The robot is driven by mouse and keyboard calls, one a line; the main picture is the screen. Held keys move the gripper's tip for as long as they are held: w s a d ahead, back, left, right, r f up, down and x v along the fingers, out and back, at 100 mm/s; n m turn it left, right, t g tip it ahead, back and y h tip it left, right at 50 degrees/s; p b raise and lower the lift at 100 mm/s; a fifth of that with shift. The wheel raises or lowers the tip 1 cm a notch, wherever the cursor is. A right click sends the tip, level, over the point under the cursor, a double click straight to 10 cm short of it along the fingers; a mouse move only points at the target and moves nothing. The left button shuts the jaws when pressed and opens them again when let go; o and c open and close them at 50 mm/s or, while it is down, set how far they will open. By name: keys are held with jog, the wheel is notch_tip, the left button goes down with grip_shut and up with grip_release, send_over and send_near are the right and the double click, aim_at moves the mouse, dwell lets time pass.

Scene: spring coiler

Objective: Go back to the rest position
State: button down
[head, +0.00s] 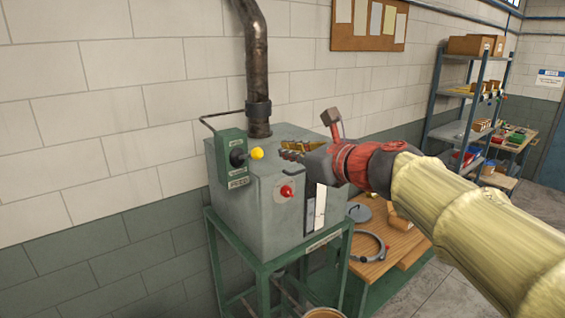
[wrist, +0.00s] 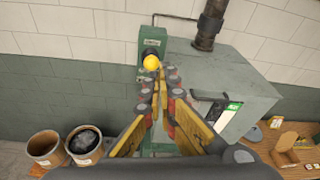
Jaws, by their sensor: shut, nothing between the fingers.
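My gripper (head: 291,151) is at the end of my arm, in front of the grey machine (head: 230,190) in the head view. The wrist view shows its fingers (wrist: 158,80) with their tips together and nothing between them. A yellow knob (head: 257,153) on a black lever sticks out of the green control box (head: 232,150) on the machine's left. In the wrist view the yellow knob (wrist: 151,63) appears just beyond the fingertips. I cannot tell whether the fingers touch it. A red button (head: 286,191) is on the machine's front.
A wooden bench (head: 400,245) with a hose and a lid stands right of the machine. A shelf (head: 450,130) is farther back. Two buckets (wrist: 45,148) (wrist: 85,143) stand on the floor in the wrist view. A pipe (head: 257,70) rises from the machine along the wall.

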jog(key=shift+s+r, duration=0.25)
jog(key=shift+r, duration=0.15)
jog(key=shift+d, duration=0.1)
